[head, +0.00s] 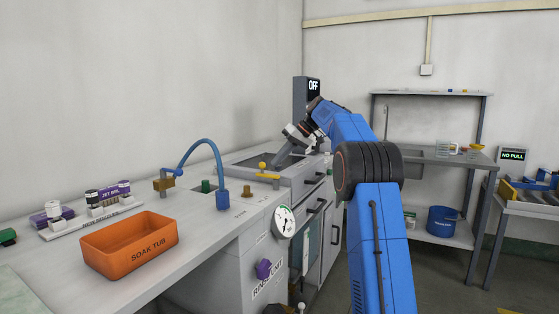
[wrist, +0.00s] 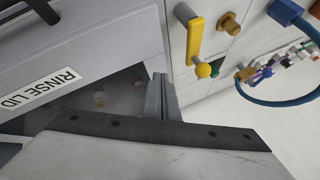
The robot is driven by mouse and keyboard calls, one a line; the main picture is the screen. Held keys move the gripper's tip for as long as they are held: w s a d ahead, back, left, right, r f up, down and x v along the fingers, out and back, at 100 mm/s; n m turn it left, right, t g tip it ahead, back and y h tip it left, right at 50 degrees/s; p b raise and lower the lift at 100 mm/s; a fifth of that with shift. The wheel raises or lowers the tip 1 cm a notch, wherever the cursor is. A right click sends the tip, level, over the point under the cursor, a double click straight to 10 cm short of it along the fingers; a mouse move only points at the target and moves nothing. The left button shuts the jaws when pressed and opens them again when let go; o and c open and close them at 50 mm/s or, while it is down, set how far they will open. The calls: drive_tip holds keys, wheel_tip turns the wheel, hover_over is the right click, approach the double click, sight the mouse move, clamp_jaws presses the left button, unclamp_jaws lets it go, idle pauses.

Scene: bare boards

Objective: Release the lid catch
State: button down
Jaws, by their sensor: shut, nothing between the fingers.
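A yellow lever (head: 268,177) with a round yellow knob sits on the counter beside the raised sink unit, and I take it to be the catch. In the wrist view the lever (wrist: 194,40) is at the upper middle, its knob towards me. A dark recessed top (head: 256,160) lies behind the lever. My gripper (head: 279,164) is above this top, fingers pointing down-left. In the wrist view my gripper (wrist: 160,80) is shut and empty, apart from the knob.
A blue hose (head: 205,143) arches over the counter left of the lever. Brass (head: 247,191) and green (head: 206,186) fittings stand near it. An orange soak tub (head: 130,243) is at the front left. A dark post reading OFF (head: 308,90) stands behind my arm.

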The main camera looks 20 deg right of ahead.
drive_tip(key=w+v, duration=0.1)
drive_tip(key=v, duration=0.8)
drive_tip(key=shift+w+d+r, duration=0.25)
drive_tip(key=shift+d+r, duration=0.05)
drive_tip(key=shift+d, duration=0.2)
drive_tip(key=s+a+f+m+h, duration=0.1)
drive_tip(key=s+a+f+h, duration=0.1)
drive_tip(key=s+a, duration=0.85)
drive_tip(key=s+a+f+m+h, duration=0.2)
drive_tip(key=s+a, duration=0.5)
drive_tip(key=s, duration=0.7)
drive_tip(key=s+a+f+h, duration=0.1)
drive_tip(key=s+a+f, duration=0.1)
drive_tip(key=s+f, duration=1.1)
drive_tip(key=s+a+f+h, duration=0.1)
drive_tip(key=s+a+f, duration=0.1)
drive_tip(key=s+f, duration=1.2)
drive_tip(key=s, duration=0.5)
drive_tip(key=shift+s+t+h, duration=0.3)
drive_tip(key=shift+s+h, duration=0.1)
